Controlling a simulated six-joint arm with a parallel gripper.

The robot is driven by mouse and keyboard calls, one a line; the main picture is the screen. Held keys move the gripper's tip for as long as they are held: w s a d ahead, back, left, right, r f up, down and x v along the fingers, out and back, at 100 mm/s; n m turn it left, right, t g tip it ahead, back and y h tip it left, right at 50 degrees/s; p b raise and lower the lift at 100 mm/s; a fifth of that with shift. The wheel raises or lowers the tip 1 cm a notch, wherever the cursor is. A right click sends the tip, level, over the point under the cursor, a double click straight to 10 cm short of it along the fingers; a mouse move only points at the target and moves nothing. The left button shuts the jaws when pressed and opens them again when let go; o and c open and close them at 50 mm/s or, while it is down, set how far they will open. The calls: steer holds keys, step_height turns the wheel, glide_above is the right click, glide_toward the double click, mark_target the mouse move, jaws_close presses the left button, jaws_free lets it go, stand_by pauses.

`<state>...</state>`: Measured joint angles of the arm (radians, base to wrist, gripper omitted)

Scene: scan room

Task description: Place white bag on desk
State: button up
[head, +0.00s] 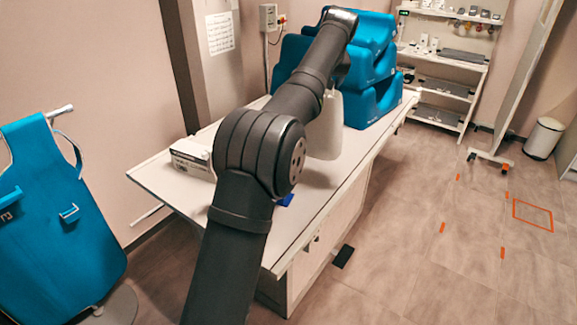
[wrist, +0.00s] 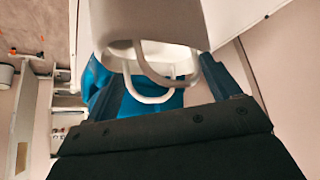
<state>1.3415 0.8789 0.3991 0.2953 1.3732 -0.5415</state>
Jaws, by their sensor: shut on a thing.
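The white bag (head: 325,132) hangs upright below the end of my arm, over the white desk (head: 318,192) in the head view. I cannot tell whether its bottom touches the top. In the wrist view the bag's pale body (wrist: 155,22) fills the upper middle, with its two looped handles between my fingers. My gripper (wrist: 168,76) is shut on the bag at the handles. In the head view the fingers are mostly hidden by my arm.
Blue foam blocks (head: 370,85) are stacked at the desk's far end, close behind the bag. A white box (head: 190,158) lies at the desk's left edge. A small blue item (head: 286,200) is partly hidden by my arm. The near right desktop is clear.

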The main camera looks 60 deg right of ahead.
steer(key=shift+f, duration=0.1)
stand_by(0.3)
steer(key=w+d+f, duration=0.1)
steer(key=w+f, duration=0.9)
steer(key=w, duration=0.1)
steer(key=shift+w+f, duration=0.25)
steer(key=shift+w, duration=0.05)
steer(key=shift+f, duration=0.1)
steer(key=o, duration=1.5)
steer(key=shift+f, duration=0.1)
